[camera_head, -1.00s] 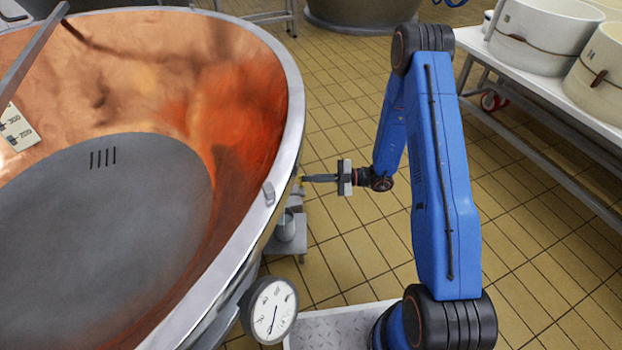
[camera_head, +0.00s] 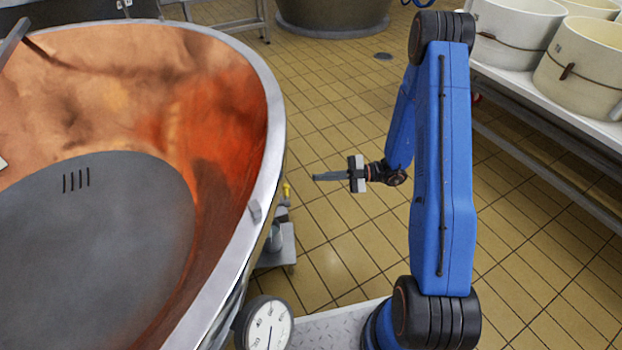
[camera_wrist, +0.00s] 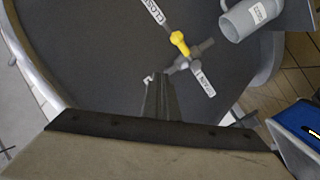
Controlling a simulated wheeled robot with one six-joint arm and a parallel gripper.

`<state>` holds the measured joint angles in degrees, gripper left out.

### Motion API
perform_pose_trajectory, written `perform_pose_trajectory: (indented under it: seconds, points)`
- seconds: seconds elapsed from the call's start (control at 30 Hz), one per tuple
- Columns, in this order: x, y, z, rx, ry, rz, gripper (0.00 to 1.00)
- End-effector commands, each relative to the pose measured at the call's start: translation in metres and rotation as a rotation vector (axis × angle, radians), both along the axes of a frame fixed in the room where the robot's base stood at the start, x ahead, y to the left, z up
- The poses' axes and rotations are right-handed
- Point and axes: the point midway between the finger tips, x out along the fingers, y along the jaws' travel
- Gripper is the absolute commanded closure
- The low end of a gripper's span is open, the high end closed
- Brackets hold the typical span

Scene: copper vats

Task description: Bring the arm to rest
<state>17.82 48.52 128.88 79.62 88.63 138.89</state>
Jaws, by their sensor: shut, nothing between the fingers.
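My blue arm is bent at the right of the head view. My gripper (camera_head: 316,177) points left, level above the tiled floor, with its fingers together and nothing between them. It is apart from the copper vat (camera_head: 262,165), whose steel rim is to its left. In the wrist view my gripper (camera_wrist: 158,76) also shows shut and empty. The valve's yellow part (camera_head: 286,190) also shows beside the vat's outer wall in the head view.
A round dial gauge (camera_head: 267,325) is on the vat's near side. White tubs (camera_head: 585,65) stand on a rack at the right, behind my arm. A grey jug (camera_wrist: 248,18) shows in the wrist view. Tiled floor (camera_head: 335,110) is free between vat and rack.

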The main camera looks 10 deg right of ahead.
Motion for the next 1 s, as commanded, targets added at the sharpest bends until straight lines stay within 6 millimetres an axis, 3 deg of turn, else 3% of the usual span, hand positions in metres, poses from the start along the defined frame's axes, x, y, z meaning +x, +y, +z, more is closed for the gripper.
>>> perform_pose_trajectory:
  seconds: [0.2, 0.77, 1.0]
  points:
    - [-0.001, -0.011, 0.001, 0.000, -0.001, 0.000, 1.00]
    - [-0.002, -0.011, 0.002, -0.003, -0.007, 0.004, 1.00]
    - [-0.016, -0.002, 0.034, -0.072, -0.191, 0.094, 1.00]
